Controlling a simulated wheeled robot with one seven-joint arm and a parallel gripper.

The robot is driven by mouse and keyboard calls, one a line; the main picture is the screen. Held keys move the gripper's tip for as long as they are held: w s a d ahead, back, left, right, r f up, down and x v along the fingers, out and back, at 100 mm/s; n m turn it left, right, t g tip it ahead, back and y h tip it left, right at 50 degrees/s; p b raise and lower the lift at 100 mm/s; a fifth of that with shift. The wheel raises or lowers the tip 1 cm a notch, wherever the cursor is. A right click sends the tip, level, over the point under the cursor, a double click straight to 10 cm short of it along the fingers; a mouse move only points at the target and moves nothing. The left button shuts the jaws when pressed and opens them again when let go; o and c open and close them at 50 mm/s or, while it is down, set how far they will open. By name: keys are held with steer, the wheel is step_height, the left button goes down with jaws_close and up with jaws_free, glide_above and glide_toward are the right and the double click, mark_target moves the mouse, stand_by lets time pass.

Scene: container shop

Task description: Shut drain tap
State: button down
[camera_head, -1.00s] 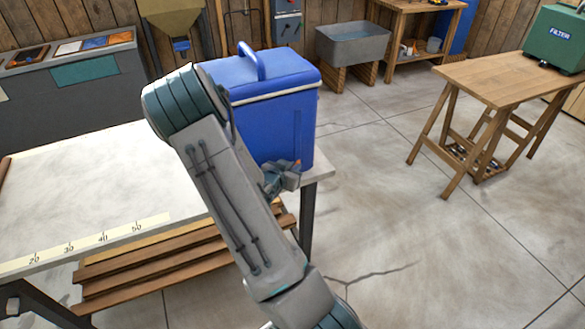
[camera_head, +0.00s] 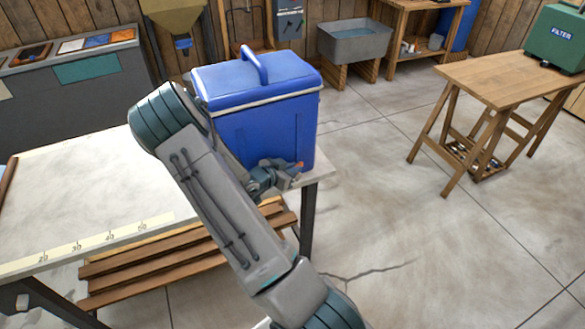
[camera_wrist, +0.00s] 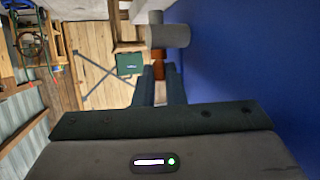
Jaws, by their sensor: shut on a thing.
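A blue cooler (camera_head: 290,128) with a closed lid and an arched handle stands on the corner of the pale table. In the wrist view, the drain tap (camera_wrist: 168,36) is a grey cylinder beside the blue cooler wall (camera_wrist: 255,70). Its orange lever (camera_wrist: 158,70) sits between the fingertips of my gripper (camera_wrist: 159,78). The gripper is shut on the lever. The fingers hide part of the lever.
The table (camera_head: 75,195) is mostly bare, with a ruler strip (camera_head: 90,243) along its front edge. Wooden planks lie below it. A wooden trestle table (camera_head: 505,78) with a green filter box (camera_head: 556,38) stands at right. The floor between is clear.

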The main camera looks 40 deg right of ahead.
steer(key=c, duration=1.5)
jaws_free()
steer(key=b+v, duration=0.1)
steer(key=v, duration=1.2)
steer(key=shift+s+a, duration=0.15)
steer(key=shift+a, duration=0.25)
steer(key=shift+r, duration=0.1)
